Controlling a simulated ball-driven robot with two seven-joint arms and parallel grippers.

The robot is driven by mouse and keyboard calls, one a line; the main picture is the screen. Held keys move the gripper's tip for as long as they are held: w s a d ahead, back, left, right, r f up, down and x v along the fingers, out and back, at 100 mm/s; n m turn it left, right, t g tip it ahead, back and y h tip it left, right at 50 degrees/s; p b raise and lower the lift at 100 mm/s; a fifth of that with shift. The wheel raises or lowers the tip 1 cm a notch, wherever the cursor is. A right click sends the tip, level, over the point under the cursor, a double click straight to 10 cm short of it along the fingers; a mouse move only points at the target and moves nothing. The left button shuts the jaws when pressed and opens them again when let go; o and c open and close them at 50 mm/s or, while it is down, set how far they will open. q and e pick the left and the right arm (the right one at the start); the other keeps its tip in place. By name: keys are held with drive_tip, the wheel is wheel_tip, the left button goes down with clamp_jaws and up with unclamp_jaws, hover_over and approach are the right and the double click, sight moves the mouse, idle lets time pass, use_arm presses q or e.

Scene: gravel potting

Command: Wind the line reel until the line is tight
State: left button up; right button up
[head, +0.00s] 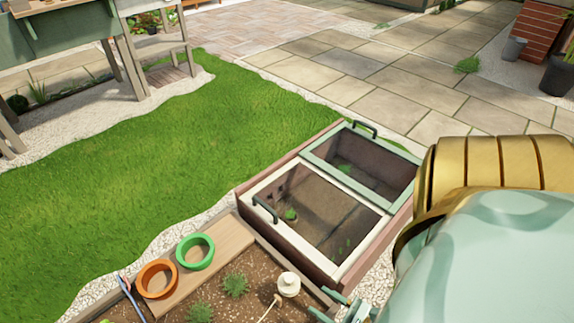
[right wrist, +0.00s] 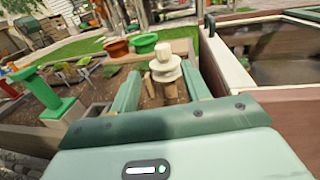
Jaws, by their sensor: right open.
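The cream line reel (head: 289,284) stands in the soil bed at the lower middle of the head view, with a knob on top. A pale strand or arm runs from it to the lower left; I cannot tell which. In the right wrist view the reel (right wrist: 165,68) shows upright beyond and between my fingers. My right gripper (head: 341,309) is open, just right of the reel in the head view, and it also shows in the right wrist view (right wrist: 160,85). Nothing is held in it. My left gripper is not in view. Whether the line is taut cannot be told.
A cold frame (head: 292,238) with glazed lids and dark handles stands behind the bed. An orange pot (head: 157,279) and a green pot (head: 195,252) sit on a wooden board (head: 218,248). Small plants (head: 235,285) grow in the soil. Open lawn lies at left.

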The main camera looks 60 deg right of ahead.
sight(294, 281)
drive_tip(key=w, duration=0.3)
drive_tip(key=w+d, duration=0.1)
drive_tip(key=w, duration=0.3)
drive_tip(key=w+d, duration=0.1)
drive_tip(key=w, duration=0.3)
drive_tip(key=shift+w, duration=0.15)
drive_tip(key=c, duration=1)
